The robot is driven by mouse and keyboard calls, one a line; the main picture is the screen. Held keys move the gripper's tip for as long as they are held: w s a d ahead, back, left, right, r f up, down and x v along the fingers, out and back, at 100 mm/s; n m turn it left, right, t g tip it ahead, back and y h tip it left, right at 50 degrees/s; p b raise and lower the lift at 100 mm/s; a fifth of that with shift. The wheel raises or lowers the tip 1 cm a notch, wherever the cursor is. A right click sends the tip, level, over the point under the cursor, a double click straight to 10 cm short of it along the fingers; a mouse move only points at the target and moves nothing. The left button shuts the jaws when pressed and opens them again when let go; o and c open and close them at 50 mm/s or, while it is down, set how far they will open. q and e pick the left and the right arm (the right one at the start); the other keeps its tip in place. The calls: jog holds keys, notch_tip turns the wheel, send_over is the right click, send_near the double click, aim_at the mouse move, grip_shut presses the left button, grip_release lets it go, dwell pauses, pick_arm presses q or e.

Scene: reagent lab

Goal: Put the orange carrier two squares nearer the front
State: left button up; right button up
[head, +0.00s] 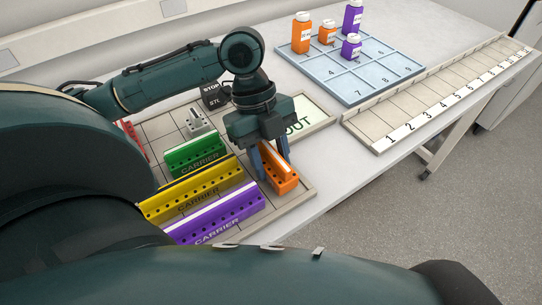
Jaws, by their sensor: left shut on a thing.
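The orange carrier (285,180) is a small orange block with a pale top edge, on or just above the right part of the gridded board (300,196). I cannot tell whether it touches the board. My left gripper (273,165) reaches down over it, with its blue fingers shut on it. The gripper body hides the carrier's far end and the squares behind it. My right gripper is not in view.
Left of the orange carrier stand a green carrier (195,155), a yellow carrier (200,188) and, nearer, a purple carrier (218,217). A pale OUT panel (312,112) lies behind. A blue numbered tray (380,85) with bottles and a numbered strip (440,95) are at right.

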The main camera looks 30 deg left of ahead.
pick_arm(q)
jog(key=shift+f, duration=0.55)
jog(key=o, duration=1.1)
jog(key=shift+s, duration=0.1)
jog(key=p+v, duration=0.1)
jog(key=v, duration=1.1)
jog(key=shift+a+r, duration=0.25)
jog(key=shift+r, duration=0.3)
